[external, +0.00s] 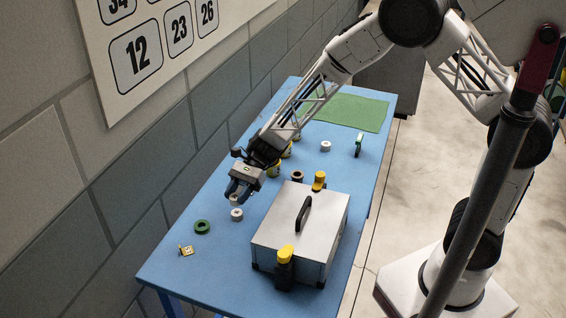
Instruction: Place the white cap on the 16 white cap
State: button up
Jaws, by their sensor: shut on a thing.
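My gripper (236,197) is above the left part of the blue table, pointing down. It is shut on a small white cap (235,200), mostly hidden between the fingers. Another white cap (237,214) sits on the table just below the held one in the picture. Whether the two touch is too small to tell. A third white cap (325,146) stands farther back, near the green mat. No number is readable on any cap.
A silver case (275,229) with a black handle stands right of my gripper, with yellow-topped items (319,180) beside it. A green ring (202,227) and a small yellow piece (186,251) lie left. A green mat (358,112) covers the far end of the blue table (203,273).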

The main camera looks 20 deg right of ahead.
aim_at(238, 211)
jog(key=shift+f, duration=0.1)
jog(key=shift+f, duration=1.75)
jog(key=shift+f, duration=0.15)
jog(key=o, duration=0.9)
jog(key=v, duration=1.2)
